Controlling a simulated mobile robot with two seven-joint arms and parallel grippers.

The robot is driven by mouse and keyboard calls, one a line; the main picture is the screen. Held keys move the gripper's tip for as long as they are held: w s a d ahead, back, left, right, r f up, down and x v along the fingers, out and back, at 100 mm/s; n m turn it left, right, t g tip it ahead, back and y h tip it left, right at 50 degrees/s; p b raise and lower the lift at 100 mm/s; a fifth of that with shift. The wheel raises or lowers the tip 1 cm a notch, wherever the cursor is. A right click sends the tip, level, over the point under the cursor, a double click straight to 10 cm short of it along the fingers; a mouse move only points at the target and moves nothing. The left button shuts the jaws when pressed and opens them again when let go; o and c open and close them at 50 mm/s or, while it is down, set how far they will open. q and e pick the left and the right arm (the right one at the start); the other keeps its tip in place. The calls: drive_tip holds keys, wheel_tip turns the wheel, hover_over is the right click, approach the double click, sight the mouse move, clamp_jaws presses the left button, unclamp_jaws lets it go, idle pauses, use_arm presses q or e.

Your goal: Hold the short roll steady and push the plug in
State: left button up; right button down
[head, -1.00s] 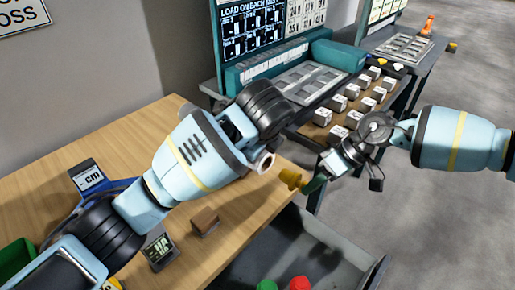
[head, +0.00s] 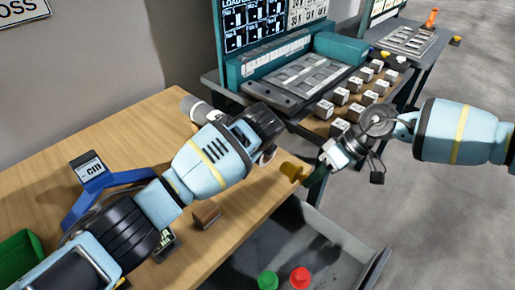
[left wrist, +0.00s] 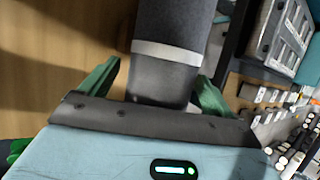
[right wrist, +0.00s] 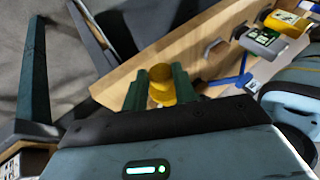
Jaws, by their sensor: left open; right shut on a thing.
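A dark grey roll with a pale band (left wrist: 165,55) lies between the fingers of my left gripper (left wrist: 158,78) in the left wrist view. The fingers are open, with a gap visible at least on the left side. In the head view one grey end of the roll (head: 195,106) shows behind my left gripper, which hides most of the rest. My right gripper (right wrist: 158,88) is shut on the yellow plug (right wrist: 161,84). In the head view the plug (head: 292,171) sticks out toward the left arm, just right of and below the left gripper's tip, apart from it.
An open grey drawer (head: 340,236) below the table edge holds a red knob (head: 300,277) and a green one (head: 267,281). A brown block (head: 206,214), a blue stand (head: 82,205) and a green bin (head: 22,258) are on the wooden table. A panel with several blocks (head: 340,96) stands behind.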

use_arm(q)
drive_tip(key=c, duration=1.2)
drive_tip(key=shift+c, duration=0.2)
